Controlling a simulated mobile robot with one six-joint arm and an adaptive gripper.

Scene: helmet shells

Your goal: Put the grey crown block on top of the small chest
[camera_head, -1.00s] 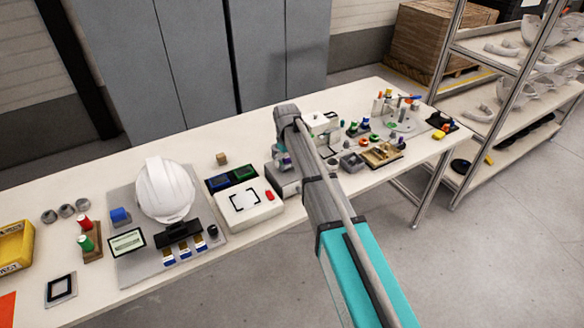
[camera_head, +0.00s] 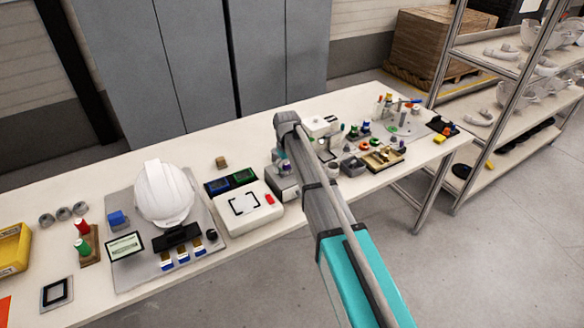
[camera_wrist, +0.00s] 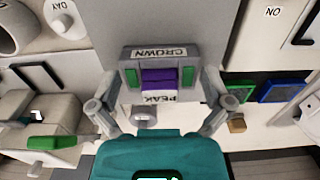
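The grey crown block (camera_wrist: 159,66) sits between my gripper's two fingers in the wrist view. It bears CROWN and PEAK labels, upside down here, with a purple piece in the middle and green patches at the sides. My gripper (camera_wrist: 159,98) has a finger against each side of it, as far as I can tell. A grey boxy body, which I take as the small chest (camera_wrist: 145,25), lies behind the block in the wrist view. In the head view the chest (camera_head: 287,189) stands right of the white box, and my arm hides most of my gripper and the block.
The white box (camera_head: 250,210) and the green and blue trays (camera_head: 231,179) stand close left of the chest. A white helmet (camera_head: 165,193) is farther left. Small parts and a wooden tray (camera_head: 383,159) crowd the table to the right.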

